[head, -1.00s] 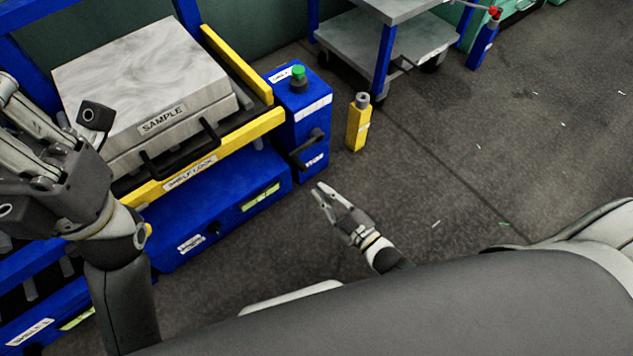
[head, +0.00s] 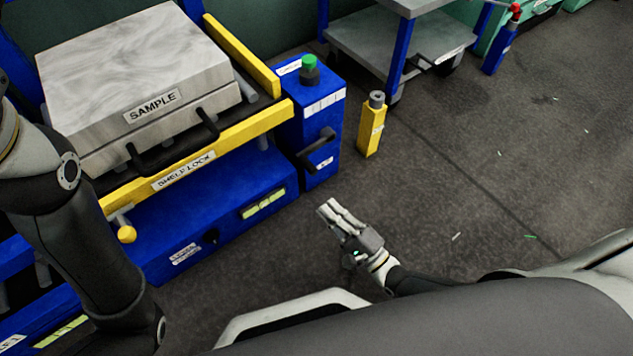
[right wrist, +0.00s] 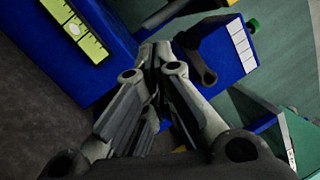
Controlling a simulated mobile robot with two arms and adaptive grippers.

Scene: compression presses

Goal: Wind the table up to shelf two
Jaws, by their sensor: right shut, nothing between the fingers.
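A grey block labelled SAMPLE (head: 140,75) with a black front handle sits on a yellow-railed shelf; the front rail (head: 225,140) reads SHELF LOCK. At its right stands a blue box (head: 318,120) with a green button (head: 309,63) on top and a dark crank-like handle (head: 318,145) on its face. The box also shows in the right wrist view (right wrist: 218,45). My right gripper (head: 328,208) is shut and empty, low over the floor in front of the box, apart from the handle. My left arm enters at left; its gripper is out of frame.
A blue base (head: 215,215) with a yellow-green gauge (head: 264,204) lies below the shelf. A yellow post (head: 371,125) stands on the floor right of the box. A grey cart (head: 400,40) is behind it. The floor at right is mostly clear.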

